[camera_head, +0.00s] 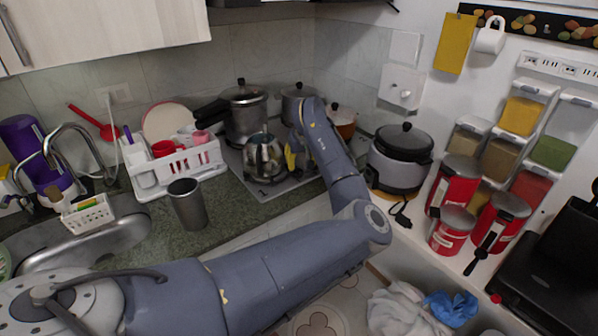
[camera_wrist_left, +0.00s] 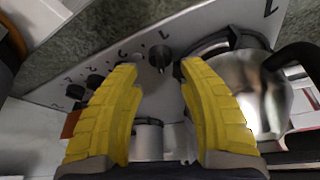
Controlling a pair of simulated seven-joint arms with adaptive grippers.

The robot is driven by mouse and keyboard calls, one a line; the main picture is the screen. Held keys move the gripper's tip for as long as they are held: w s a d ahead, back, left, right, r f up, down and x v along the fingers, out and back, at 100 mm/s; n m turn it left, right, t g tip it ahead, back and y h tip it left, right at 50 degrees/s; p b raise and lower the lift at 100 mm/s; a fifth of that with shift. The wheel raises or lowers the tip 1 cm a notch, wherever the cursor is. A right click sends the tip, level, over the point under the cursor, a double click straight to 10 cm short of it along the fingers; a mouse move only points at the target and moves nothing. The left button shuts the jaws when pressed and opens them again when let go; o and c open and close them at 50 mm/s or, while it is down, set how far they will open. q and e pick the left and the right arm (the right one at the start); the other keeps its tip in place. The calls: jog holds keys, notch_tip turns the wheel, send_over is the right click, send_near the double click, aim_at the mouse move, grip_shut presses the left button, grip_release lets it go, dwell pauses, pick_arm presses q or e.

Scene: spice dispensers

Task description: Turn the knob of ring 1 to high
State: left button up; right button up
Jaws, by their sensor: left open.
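The stove (camera_head: 262,195) is a light plate with pots on it, partly hidden by my left arm in the head view. In the left wrist view its control panel (camera_wrist_left: 195,22) carries a row of dark knobs with marks beside them. One knob (camera_wrist_left: 159,57) shows between and just beyond the fingertips of my left gripper (camera_wrist_left: 157,68), apart from both. Other knobs (camera_wrist_left: 95,81) lie to the left. I cannot tell which knob is ring 1's. My left gripper is open and empty, its yellow fingers (camera_head: 291,155) seen small over the stove in the head view. My right gripper is not in view.
A shiny kettle (camera_head: 265,158) stands on the stove close to my left gripper; it also shows right of the fingers in the wrist view (camera_wrist_left: 250,90). Pots (camera_head: 244,115) stand behind. A metal cup (camera_head: 187,204) and dish rack (camera_head: 180,167) are left; a black-lidded cooker (camera_head: 400,160) is right.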

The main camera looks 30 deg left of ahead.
aim_at(299, 170)
pick_arm(q)
jog(key=shift+x, duration=2.95)
jog(key=shift+o, duration=0.2)
jog(key=shift+r, duration=0.1)
grip_shut()
